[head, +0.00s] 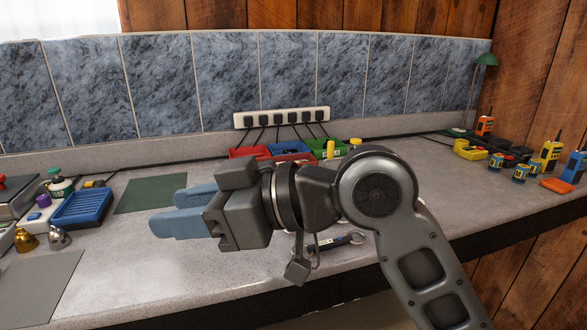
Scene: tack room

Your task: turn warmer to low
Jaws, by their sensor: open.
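My gripper (166,212) reaches left across the middle of the counter. Its two blue fingers are apart with nothing seen between them, above the bare counter by the green mat. I cannot tell for certain which thing is the warmer. At the far left edge stands a grey box with a red knob (4,182), partly cut off by the picture. Beside it is a pale unit (38,216) with a purple knob (43,200), and a green-topped item (58,183) stands behind. No dial marking or setting can be read. My gripper is apart from all of these.
A blue tray (82,208), a gold bell (25,240) and a silver bell (59,237) stand at left, between the gripper and the far-left items. A green mat (140,197) lies behind the fingers. A wrench (342,242) lies near my arm. Radios and cans crowd the right.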

